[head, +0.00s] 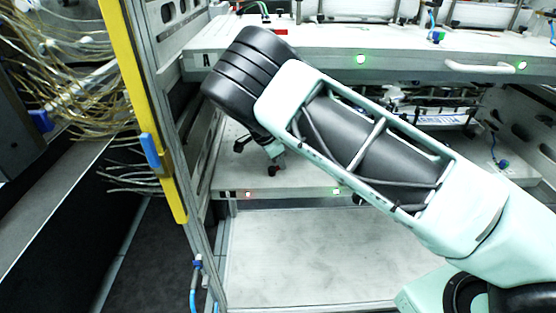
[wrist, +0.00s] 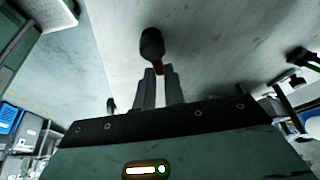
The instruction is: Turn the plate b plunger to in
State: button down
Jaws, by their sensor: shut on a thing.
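In the wrist view my gripper (wrist: 159,72) is shut on a plunger with a black knob (wrist: 152,43) and a small red part just below it. The fingers close at the red part, and the knob stands beyond their tips. In the head view my arm crosses in front of the lower plate (head: 300,191), which has a red light (head: 248,194) on the left of its front edge and a green light (head: 337,191) to the right. No letter shows on this plate. My arm hides much of it, and I cannot make out my fingertips there.
The upper plate (head: 300,40), lettered A, lies close above and behind my arm. A second black-knobbed part (wrist: 301,57) is at the right of the wrist view. A yellow post (head: 140,100) and loose cables (head: 75,75) stand at left. The space below the lower plate looks clear.

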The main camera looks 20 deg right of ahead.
jog(key=shift+s+a+f+m+g+b, duration=0.15)
jog(key=shift+m+g, duration=0.15)
jog(key=shift+m, duration=0.45)
jog(key=shift+s+d+r+m+g+b, duration=0.1)
jog(key=shift+s+m+g, duration=0.15)
jog(key=shift+m, duration=0.45)
jog(key=shift+s+a+f+m+g+b, duration=0.1)
jog(key=shift+m+g, duration=0.25)
jog(key=shift+m, duration=0.4)
jog(key=c, duration=1.5)
grip_release()
